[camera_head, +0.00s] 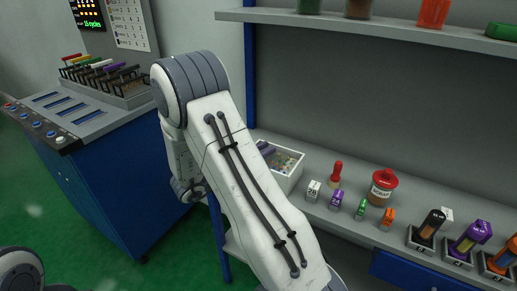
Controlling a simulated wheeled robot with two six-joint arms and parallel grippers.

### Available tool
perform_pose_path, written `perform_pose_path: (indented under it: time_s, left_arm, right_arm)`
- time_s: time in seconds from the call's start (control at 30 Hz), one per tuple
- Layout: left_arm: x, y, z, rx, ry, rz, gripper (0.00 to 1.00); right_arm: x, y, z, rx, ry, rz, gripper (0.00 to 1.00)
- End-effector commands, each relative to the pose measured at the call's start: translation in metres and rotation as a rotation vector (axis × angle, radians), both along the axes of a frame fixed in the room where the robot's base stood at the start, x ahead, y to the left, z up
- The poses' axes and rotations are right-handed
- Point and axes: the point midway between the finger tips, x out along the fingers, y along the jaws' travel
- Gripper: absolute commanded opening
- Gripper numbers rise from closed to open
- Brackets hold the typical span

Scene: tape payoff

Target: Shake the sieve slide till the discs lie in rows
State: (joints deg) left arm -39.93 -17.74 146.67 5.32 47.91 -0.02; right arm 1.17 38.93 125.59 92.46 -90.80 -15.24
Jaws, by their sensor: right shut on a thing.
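The sieve slide (290,168) is a white box on the grey counter, right of my right arm. Several small coloured discs (285,160) lie scattered inside it; they are too small to tell whether they form rows. My right arm covers the box's left part. A dark part of my right gripper (265,148) shows at the box's far left edge; it is shut on the slide, with the grip itself mostly hidden. Only a piece of my left arm shows in the bottom left corner; its gripper is out of view.
Right of the box on the counter (440,215) stand small coloured labelled blocks (337,199), a red-handled stamp (336,172), a red-lidded jar (381,187) and tubes in holders (470,238). A shelf (380,28) runs above. A blue console (110,190) stands left over green floor.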

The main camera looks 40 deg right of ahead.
Motion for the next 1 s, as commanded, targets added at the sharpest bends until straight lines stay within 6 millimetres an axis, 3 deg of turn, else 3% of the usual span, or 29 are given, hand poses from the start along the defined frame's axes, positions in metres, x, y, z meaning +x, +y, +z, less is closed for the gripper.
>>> perform_pose_path:
  time_s: [0.1,0.3,0.33,0.4,0.77,1.0]
  left_arm:
    - [0.0,0.0,0.004,0.0,0.0,0.0,0.56]
    - [0.0,0.0,0.003,0.0,0.0,0.0,0.56]
    - [0.0,0.0,0.003,0.0,0.0,0.0,0.56]
    - [0.0,0.0,0.003,0.0,0.0,0.0,0.56]
    - [0.0,0.0,0.003,0.0,0.0,0.0,0.56]
    - [0.0,0.0,0.003,0.0,0.0,0.0,0.56]
  right_arm:
    - [-0.008,-0.004,-0.001,0.004,0.008,-0.006,0.0]
    - [-0.004,0.0,-0.002,0.004,0.004,0.003,0.0]
    - [-0.004,0.0,-0.002,0.004,0.004,0.004,0.33]
    - [-0.003,0.001,-0.002,0.004,0.004,0.005,0.56]
    - [-0.002,0.004,-0.001,0.002,0.004,0.006,0.56]
    - [0.001,0.041,-0.001,0.002,0.004,0.011,0.56]
